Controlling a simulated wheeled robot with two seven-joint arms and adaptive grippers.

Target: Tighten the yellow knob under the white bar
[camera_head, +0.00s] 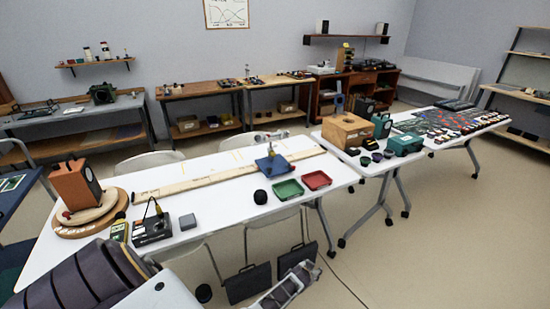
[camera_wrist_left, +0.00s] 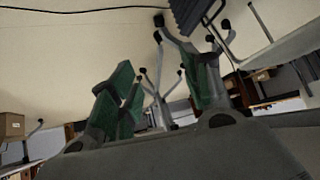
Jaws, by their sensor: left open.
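A blue stand (camera_head: 272,163) sits on the white table, with a short post and a pale bar (camera_head: 268,136) across its top. A small yellow part (camera_head: 270,152) shows on the post below the bar; it is too small to make out its shape or how tight it is. My left gripper (camera_head: 300,278) is low at the bottom of the head view, in front of the table and well apart from the stand. In the left wrist view its green-padded fingers (camera_wrist_left: 162,90) are spread, with nothing between them. The stand is not in the wrist view. My right gripper is not in view.
The white table (camera_head: 225,210) bears a long pale board (camera_head: 175,187), a brown speaker (camera_head: 75,184), a black device (camera_head: 152,229), a green tray (camera_head: 288,189) and a red tray (camera_head: 316,179). Dark panels (camera_head: 248,284) and table legs stand below the near edge. A cable (camera_head: 345,285) crosses the floor.

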